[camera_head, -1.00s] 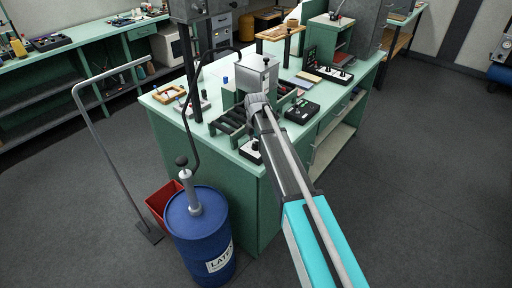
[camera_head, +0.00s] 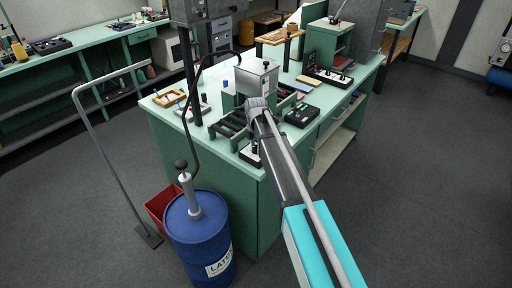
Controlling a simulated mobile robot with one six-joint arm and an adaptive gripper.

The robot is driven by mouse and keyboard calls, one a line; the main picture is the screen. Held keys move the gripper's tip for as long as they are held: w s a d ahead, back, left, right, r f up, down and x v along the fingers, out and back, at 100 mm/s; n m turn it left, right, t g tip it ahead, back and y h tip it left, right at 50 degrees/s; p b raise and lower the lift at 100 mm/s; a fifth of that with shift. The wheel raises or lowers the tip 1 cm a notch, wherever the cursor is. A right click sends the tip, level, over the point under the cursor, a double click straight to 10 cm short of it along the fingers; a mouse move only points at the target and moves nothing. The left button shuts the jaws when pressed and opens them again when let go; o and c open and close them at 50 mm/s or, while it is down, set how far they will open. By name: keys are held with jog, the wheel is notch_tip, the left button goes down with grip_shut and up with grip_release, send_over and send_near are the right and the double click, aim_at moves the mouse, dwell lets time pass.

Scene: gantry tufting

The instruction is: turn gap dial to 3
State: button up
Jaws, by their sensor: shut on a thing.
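My gripper (camera_head: 257,104) is at the green-framed roller machine (camera_head: 231,123) on the near end of the green bench, just below the grey metal box. Its fingers are mostly hidden behind my wrist and arm. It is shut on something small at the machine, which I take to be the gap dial. The dial itself, its marks and its pointer are hidden, so its setting cannot be read.
A grey metal box (camera_head: 257,77) stands behind the gripper. A black control box (camera_head: 302,114) sits to its right. A dark post and bent hose rise at left, above a blue latex drum (camera_head: 198,232). Open floor lies at right.

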jog(key=shift+m, duration=0.5)
jog(key=m, duration=1)
jog(key=shift+m, duration=0.3)
dwell(0.4)
jog(key=o, duration=1.2)
